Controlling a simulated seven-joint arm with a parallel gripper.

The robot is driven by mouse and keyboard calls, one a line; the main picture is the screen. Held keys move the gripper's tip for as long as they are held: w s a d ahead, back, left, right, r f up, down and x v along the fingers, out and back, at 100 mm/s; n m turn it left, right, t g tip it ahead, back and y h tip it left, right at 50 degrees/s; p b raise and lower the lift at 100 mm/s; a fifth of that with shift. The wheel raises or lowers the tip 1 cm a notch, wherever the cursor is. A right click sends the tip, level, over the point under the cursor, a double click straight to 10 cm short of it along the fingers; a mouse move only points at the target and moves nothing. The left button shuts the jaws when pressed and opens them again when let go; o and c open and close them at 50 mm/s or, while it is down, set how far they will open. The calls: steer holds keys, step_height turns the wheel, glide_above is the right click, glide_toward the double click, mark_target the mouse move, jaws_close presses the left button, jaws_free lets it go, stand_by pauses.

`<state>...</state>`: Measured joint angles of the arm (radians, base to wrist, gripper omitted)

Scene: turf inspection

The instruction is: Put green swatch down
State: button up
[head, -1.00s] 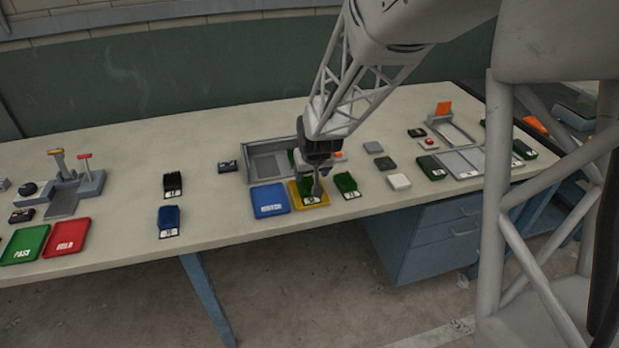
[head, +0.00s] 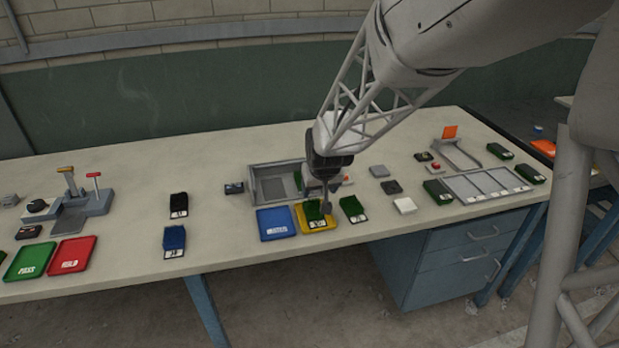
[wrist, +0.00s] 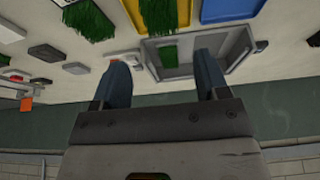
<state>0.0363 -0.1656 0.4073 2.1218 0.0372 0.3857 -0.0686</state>
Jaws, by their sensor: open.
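A green turf swatch (head: 313,210) with a white label lies on the yellow tray (head: 331,223). It also shows at the top of the wrist view (wrist: 158,14), on the yellow tray (wrist: 183,13). My gripper (head: 326,205) is beside the swatch in the head view; the exact gap is unclear. In the wrist view my gripper (wrist: 163,62) has its two fingers spread, with nothing held between them. Another green swatch (head: 352,208) lies on the table just right of the yellow tray.
A blue tray (head: 275,224) sits left of the yellow one. A grey open box (head: 256,184) stands behind, holding something green (wrist: 165,50).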

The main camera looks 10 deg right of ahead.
steer(key=s+r, duration=0.4)
steer(key=s, duration=0.6)
steer(key=s+a+r+g, duration=0.1)
steer(key=s+r, duration=0.4)
steer(key=s, duration=0.6)
steer(key=s+r+g, duration=0.1)
steer(key=s+r, duration=0.4)
steer(key=s, duration=0.5)
steer(key=shift+s+a, duration=0.3)
steer(key=shift+s, duration=0.1)
